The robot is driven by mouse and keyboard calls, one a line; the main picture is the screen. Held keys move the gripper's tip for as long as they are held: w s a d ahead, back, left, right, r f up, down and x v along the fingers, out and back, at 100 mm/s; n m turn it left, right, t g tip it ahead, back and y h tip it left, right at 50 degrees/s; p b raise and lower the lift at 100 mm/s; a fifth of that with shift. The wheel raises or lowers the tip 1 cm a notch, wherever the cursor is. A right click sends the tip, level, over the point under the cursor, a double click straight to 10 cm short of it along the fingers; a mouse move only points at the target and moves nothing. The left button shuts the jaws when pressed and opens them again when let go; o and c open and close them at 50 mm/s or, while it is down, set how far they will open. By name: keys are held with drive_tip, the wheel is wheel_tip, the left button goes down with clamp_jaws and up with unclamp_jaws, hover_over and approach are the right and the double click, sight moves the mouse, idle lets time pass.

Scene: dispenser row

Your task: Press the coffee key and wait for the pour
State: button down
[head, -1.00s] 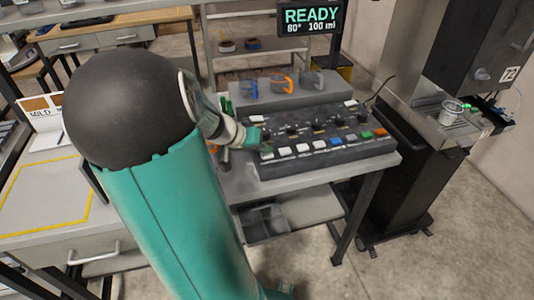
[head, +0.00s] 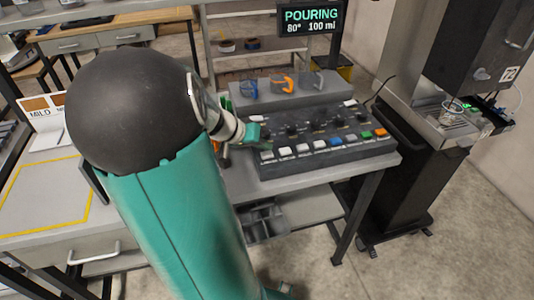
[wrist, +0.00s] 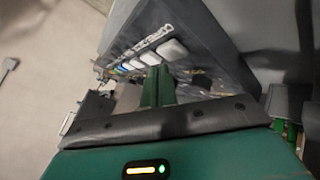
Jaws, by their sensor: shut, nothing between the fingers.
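The dark key panel (head: 330,157) sits on a grey table, with a front row of white, blue, grey, green and orange keys. My gripper (head: 262,143) is at the panel's left end, close to the leftmost white key (head: 267,155). In the wrist view my gripper (wrist: 158,82) has its green fingers together and empty, beside the near white key (wrist: 172,50); I cannot tell whether they touch it. The display (head: 311,20) reads "POURING 80° 100 ml". A clear cup (head: 452,112) stands under the dispenser (head: 468,50) at the right.
Several cups, one with an orange handle (head: 285,84), stand on a ledge behind the panel. A yellow-outlined area (head: 45,200) marks the left table. A card reading "MILD" (head: 42,118) stands at its back. Open floor lies at the lower right.

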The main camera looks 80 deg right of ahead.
sight(263, 155)
drive_tip(key=shift+r, duration=0.15)
drive_tip(key=shift+r, duration=2.4)
drive_tip(key=w+a+r+n+t+y, duration=0.2)
drive_tip(key=w+a+n+t, duration=0.6)
drive_tip(key=w+a, duration=1.05)
drive_tip(key=a+r+n+t+y, duration=0.2)
drive_tip(key=a+n, duration=0.3)
drive_tip(key=a, duration=0.8)
drive_tip(key=s+a+r+n+t+y, duration=0.1)
drive_tip(key=a+n, duration=0.4)
drive_tip(key=a, duration=0.9)
drive_tip(key=shift+a+r+n+t+y, duration=0.2)
drive_tip(key=shift+r+n+t+y, duration=0.1)
drive_tip(key=shift+r+t+y, duration=0.25)
